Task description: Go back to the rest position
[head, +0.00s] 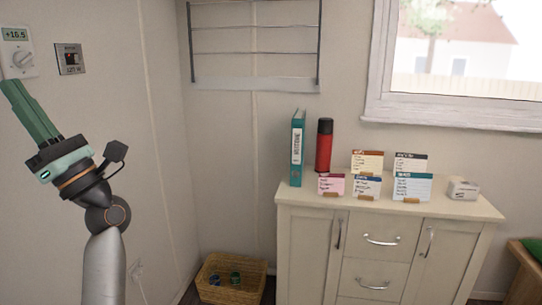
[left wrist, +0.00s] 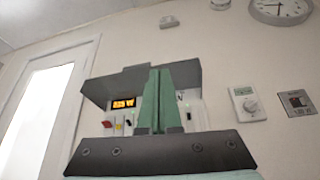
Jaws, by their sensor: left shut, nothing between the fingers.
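My left gripper (head: 20,98) is raised at the left of the head view, close to the left wall in the picture. Its green fingers are shut together with nothing between them. In the left wrist view the shut fingers (left wrist: 158,100) point up in front of a dark-hooded wall panel (left wrist: 120,88) with a lit orange display. The thermostat (head: 17,52) with a dial and green display is just above the fingertips in the head view. It also shows in the left wrist view (left wrist: 249,104), right of the fingers. I cannot tell whether the fingertips touch anything. My right gripper is not in view.
A small switch plate (head: 70,59) is right of the thermostat. A cabinet (head: 390,215) carries a teal binder (head: 297,148), a red flask (head: 324,146), several cards and a small white box (head: 463,188). A wicker basket (head: 230,280) stands on the floor. A wall rack (head: 254,84) hangs above.

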